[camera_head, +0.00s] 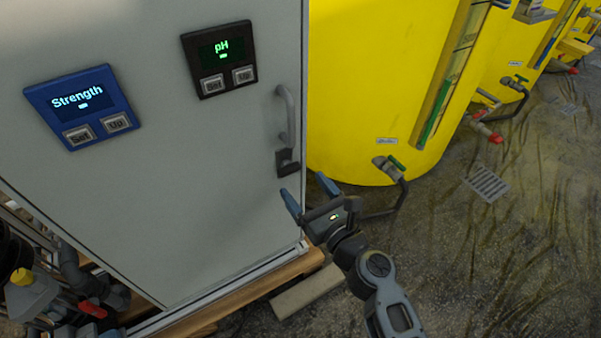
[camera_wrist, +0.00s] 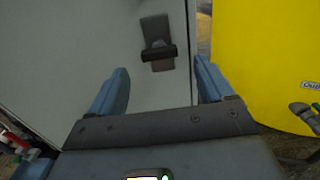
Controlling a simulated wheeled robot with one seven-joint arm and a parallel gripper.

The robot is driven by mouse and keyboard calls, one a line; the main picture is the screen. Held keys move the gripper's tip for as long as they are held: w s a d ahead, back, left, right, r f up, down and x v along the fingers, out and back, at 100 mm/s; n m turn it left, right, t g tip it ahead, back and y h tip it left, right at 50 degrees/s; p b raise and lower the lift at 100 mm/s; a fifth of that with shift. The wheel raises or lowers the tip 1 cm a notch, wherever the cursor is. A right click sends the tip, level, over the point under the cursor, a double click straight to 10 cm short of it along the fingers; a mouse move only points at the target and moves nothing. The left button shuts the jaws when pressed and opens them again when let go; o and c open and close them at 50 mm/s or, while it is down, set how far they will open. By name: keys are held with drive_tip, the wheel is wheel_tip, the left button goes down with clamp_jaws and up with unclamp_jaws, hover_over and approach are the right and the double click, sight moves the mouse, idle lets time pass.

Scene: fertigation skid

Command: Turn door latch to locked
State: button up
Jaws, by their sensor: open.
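The door latch (camera_head: 287,163) is a small dark piece on the grey cabinet door (camera_head: 190,190), near its right edge and just below a curved grey handle (camera_head: 287,115). In the wrist view the latch (camera_wrist: 158,52) shows ahead of my gripper, with a dark bar lying roughly level across it. My gripper (camera_head: 308,190) is open and empty, just below and to the right of the latch. Its two blue fingers also show in the wrist view (camera_wrist: 162,82), with the latch beyond them and apart from them. I cannot read any lock marking on the latch.
A blue Strength panel (camera_head: 84,105) and a black pH panel (camera_head: 219,60) are on the door. Open floor lies to the right.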

sight(292, 172)
drive_tip(key=shift+b+x, duration=0.4)
drive_tip(key=shift+x, duration=2.35)
drive_tip(key=shift+c, duration=0.2)
drive_tip(key=c, duration=1)
